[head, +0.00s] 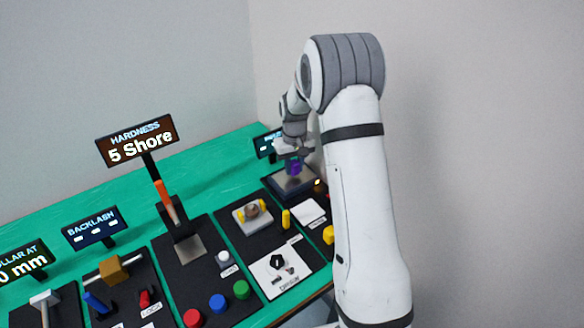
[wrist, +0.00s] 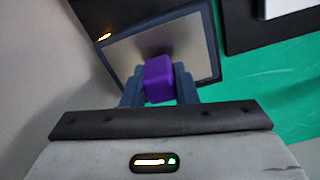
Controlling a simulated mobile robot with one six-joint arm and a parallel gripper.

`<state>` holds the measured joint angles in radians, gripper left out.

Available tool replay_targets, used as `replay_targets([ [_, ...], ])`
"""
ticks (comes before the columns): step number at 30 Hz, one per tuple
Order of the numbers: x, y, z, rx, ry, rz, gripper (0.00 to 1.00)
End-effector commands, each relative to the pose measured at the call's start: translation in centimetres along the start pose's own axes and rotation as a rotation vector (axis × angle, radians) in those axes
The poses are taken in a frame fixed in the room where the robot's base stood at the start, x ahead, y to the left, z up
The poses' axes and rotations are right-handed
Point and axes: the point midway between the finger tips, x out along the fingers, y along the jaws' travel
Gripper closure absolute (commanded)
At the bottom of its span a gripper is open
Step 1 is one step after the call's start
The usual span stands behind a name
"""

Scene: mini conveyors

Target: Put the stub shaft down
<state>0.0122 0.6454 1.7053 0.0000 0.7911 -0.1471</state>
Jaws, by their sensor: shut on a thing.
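The stub shaft appears to be the purple block-like piece (wrist: 159,79) held between the two fingers of my gripper (wrist: 159,85) in the wrist view. My gripper is shut on it. Below and beyond it is a grey metal plate with a dark frame (wrist: 125,57). I cannot tell whether the piece touches the plate. In the head view my gripper (head: 293,160) is at the far right end of the bench, with the purple piece (head: 294,168) over the same plate (head: 291,183). My arm hides part of that area.
A green bench (head: 205,168) carries several dark stations. A hardness display (head: 137,139) reads 5 Shore. A backlash display (head: 95,228) stands to its left. Red, blue and green buttons (head: 217,301) line the front. A small lit display (head: 268,145) stands behind the plate.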

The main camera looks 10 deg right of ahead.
Motion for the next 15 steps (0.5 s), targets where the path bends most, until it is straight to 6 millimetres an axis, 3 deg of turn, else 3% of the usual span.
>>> replay_targets([
  [3,1.21,0.02,0.06,0.001,-0.001,0.0,1.0],
  [13,1.69,0.07,0.03,0.002,0.0,0.0,1.0],
  [14,1.59,0.08,0.03,0.002,0.001,0.0,0.72],
  [15,1.53,0.08,0.03,0.002,0.0,0.0,0.69],
])
